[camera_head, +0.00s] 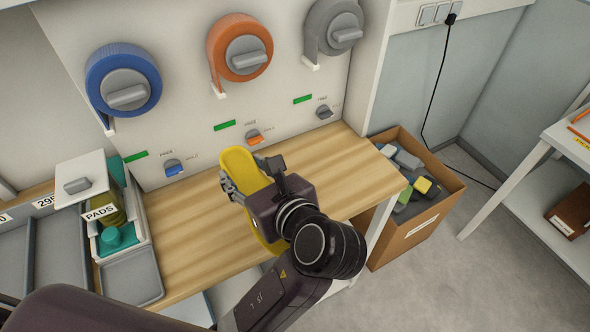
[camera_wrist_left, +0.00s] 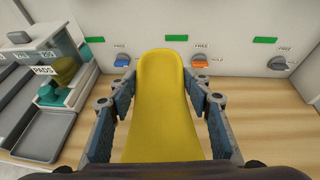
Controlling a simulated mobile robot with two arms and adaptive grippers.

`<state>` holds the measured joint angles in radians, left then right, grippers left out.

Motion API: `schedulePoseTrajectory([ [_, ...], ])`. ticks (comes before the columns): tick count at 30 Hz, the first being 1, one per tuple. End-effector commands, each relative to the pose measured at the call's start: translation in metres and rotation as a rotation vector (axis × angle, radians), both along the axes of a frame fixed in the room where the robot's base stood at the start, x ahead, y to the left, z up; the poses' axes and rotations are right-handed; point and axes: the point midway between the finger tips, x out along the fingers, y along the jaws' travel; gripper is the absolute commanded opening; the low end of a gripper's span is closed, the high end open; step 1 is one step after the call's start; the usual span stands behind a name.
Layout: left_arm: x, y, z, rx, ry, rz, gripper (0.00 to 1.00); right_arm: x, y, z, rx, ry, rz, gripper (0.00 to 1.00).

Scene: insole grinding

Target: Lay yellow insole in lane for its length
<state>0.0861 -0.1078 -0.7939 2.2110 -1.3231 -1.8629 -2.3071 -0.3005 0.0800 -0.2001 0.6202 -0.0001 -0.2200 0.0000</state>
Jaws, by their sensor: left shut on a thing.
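The yellow insole (camera_head: 240,168) is held by my left gripper (camera_head: 252,183) above the wooden bench. In the left wrist view the insole (camera_wrist_left: 162,105) stretches away between the two fingers of the left gripper (camera_wrist_left: 162,120), with its rounded end toward the machine wall. The gripper is shut on its sides. Grey lanes (camera_head: 60,245) show at the left of the bench beside a label reading 295; other lanes are cut off by the picture edge. My right gripper is not in view.
A pads box (camera_head: 105,213) and a grey tray (camera_head: 132,277) stand left of the insole. Blue, orange and grey wheels (camera_head: 240,47) are on the wall above small knobs. A cardboard bin (camera_head: 440,205) with blocks stands at right. The bench (camera_head: 190,225) between is clear.

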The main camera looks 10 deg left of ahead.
Motion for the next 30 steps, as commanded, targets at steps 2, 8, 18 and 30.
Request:
schedulePoseTrajectory([
  [2,0.02,-0.007,0.009,0.005,-0.007,-0.08,0.19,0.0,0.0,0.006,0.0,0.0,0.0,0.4],
  [8,0.076,-0.039,0.025,0.009,-0.005,-0.345,0.19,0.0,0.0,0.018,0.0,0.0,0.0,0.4],
  [18,0.134,-0.088,0.041,0.011,0.001,-0.74,0.19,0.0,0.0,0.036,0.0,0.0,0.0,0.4],
  [30,0.145,-0.105,0.019,-0.001,0.014,-0.895,0.19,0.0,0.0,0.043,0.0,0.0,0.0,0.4],
])
